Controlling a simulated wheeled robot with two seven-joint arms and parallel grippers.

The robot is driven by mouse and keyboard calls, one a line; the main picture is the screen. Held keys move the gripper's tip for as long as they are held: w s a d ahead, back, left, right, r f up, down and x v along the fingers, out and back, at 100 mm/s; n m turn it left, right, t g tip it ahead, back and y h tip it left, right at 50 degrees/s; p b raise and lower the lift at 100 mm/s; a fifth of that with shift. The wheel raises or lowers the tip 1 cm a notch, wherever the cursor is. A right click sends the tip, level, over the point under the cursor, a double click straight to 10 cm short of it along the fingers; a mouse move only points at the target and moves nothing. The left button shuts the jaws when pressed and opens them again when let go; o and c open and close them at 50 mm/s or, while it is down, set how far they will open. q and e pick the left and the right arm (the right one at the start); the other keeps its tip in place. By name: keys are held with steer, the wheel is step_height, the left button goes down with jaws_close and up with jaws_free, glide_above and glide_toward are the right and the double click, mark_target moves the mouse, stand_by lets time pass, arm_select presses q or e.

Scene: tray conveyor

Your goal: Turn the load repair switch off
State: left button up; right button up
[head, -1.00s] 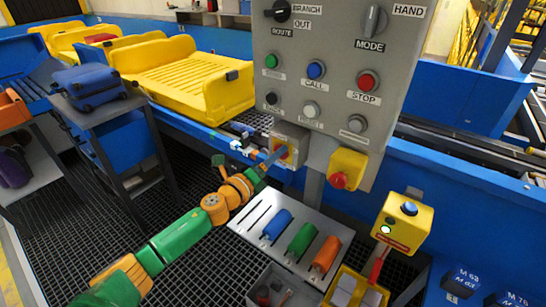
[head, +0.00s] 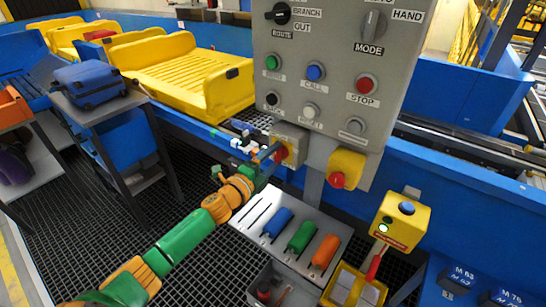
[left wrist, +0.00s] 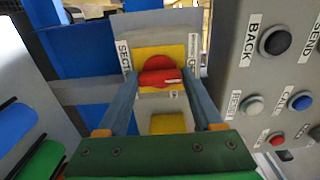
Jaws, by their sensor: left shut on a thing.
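A red rotary knob (left wrist: 160,77) on a yellow plate (left wrist: 172,52) is mounted on a small grey box (head: 290,136) at the left of the control panel. My left gripper (head: 274,152) reaches this box from the left. In the left wrist view its two blue-grey fingers are on either side of the red knob, shut on it. The knob's bar lies roughly level in that view. The label on the left begins "SECTI"; the right label is too small to read. My right gripper does not show.
The grey control panel (head: 325,122) carries several buttons and selectors close to the gripper. A red mushroom button on a yellow box (head: 350,165) is to the right. Below is a tray (head: 262,200) with blue, green and orange cylinders. A yellow conveyor tray (head: 180,70) stands behind.

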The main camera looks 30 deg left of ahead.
arm_select(q)
steer(key=shift+r, duration=0.1)
stand_by(0.3)
steer(key=o, duration=1)
steer(key=shift+c, duration=0.2)
steer(key=o, duration=0.4)
steer(key=shift+w+d, duration=0.1)
steer(key=shift+w, duration=0.05)
steer(key=s+a+b, duration=0.1)
steer(key=s, duration=0.6)
